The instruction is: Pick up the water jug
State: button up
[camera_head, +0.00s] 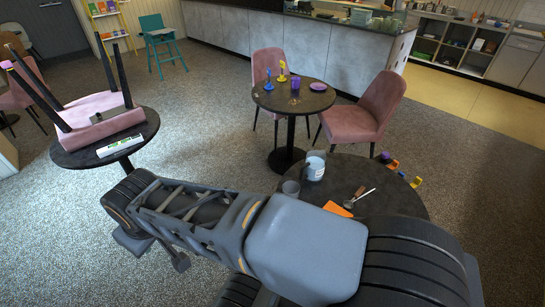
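My arm crosses the lower middle of the view and hides the near part of the table. No fingers of my gripper can be made out, and nothing is seen touching the jug.
A farther table (293,98) has pink chairs (365,108). An upturned chair (100,112) rests on the left table. Carpet lies open between.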

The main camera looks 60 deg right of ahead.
aim_at(312, 169)
jog(key=i, duration=1.2)
jog(key=z, duration=2.8)
